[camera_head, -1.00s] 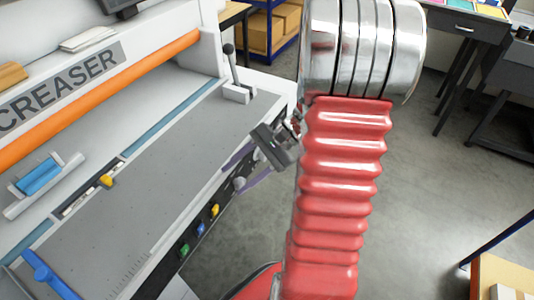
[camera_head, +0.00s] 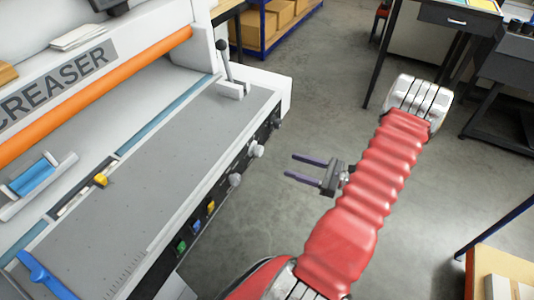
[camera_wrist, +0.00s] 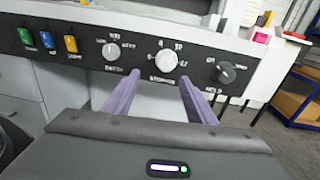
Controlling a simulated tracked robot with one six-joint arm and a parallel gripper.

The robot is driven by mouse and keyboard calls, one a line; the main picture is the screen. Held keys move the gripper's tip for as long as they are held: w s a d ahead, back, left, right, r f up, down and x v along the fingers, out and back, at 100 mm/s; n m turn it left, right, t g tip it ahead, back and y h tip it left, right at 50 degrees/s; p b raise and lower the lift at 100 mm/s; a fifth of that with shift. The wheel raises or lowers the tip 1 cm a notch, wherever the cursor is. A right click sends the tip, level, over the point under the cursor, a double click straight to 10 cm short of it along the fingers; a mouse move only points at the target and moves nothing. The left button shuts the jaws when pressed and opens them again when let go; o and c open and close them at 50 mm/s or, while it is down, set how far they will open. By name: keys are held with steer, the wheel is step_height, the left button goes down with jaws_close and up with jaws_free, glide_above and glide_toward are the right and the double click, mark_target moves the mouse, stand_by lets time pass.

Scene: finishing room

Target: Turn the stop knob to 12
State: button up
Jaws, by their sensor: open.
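The creaser's front panel carries three knobs. In the wrist view these are a light grey knob (camera_wrist: 112,51), a larger white knob (camera_wrist: 165,60) with a numbered dial, and a dark knob (camera_wrist: 226,72). The printed labels are too blurred to tell surely which is the stop knob. In the head view the white knob (camera_head: 256,150) sits between the grey knob (camera_head: 235,180) and the dark knob (camera_head: 276,123). My gripper (camera_head: 287,167) is open and empty, off the panel, its purple fingers pointing at it. In the wrist view my fingertips (camera_wrist: 160,78) flank the white knob from below, apart from it.
Green, blue and yellow switches (camera_wrist: 70,43) lie left of the knobs. The creaser bed (camera_head: 160,170) has a lever (camera_head: 228,68) at its far corner. Open floor (camera_head: 310,110) lies right of the machine. A wooden-topped table (camera_head: 500,262) stands at lower right.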

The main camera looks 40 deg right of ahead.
mark_target(262, 152)
steer(key=shift+s+d+f+m+t+h, duration=0.3)
steer(key=shift+s+d+f+m+t, duration=0.15)
steer(key=shift+d+m, duration=0.2)
steer(key=shift+w, duration=0.1)
steer(key=x, duration=1.3)
steer(key=shift+w+a+f, duration=0.15)
steer(key=shift+w, duration=0.15)
steer(key=c, duration=1)
steer(key=shift+c, duration=0.2)
